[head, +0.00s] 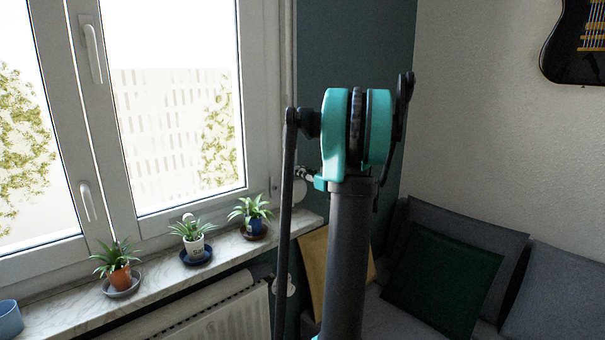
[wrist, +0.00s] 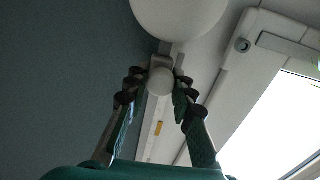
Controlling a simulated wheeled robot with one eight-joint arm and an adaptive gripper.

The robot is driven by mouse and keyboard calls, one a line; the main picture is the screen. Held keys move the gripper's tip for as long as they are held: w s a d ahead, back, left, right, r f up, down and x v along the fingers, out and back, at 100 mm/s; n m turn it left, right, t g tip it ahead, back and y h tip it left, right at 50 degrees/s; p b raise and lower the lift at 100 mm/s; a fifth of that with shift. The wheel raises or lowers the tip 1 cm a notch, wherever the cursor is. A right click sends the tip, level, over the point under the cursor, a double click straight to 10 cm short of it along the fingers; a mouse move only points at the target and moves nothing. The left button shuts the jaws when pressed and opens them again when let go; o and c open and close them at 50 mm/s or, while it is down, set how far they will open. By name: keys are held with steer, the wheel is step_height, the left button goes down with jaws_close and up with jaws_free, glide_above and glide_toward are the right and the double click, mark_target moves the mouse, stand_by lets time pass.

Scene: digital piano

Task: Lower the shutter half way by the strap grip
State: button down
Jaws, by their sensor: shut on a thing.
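In the wrist view my gripper (wrist: 158,88) has its two dark, jointed fingers closed on either side of the strap grip (wrist: 161,80), a small pale rounded piece. A pale strip with a small yellow mark (wrist: 158,128) runs below the grip between the fingers; I cannot tell if it is the strap. In the head view the window (head: 180,100) shows bright, uncovered panes, and no shutter is visible in front of them. My arm stands in front of the wall right of the window there, and the gripper and grip cannot be made out.
A large white rounded object (wrist: 180,14) sits just above the grip. Several potted plants, one in an orange pot (head: 121,278), stand on the marble sill (head: 65,312) above a radiator (head: 225,318). A grey sofa with a green cushion (head: 443,280) is at right.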

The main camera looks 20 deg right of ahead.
step_height(320, 180, up, 13)
steer(key=shift+r, duration=0.1)
stand_by(0.3)
steer(key=c, duration=1.3)
jaws_free()
steer(key=shift+s+d, duration=0.1)
steer(key=v, duration=1.1)
steer(key=shift+s, duration=0.4)
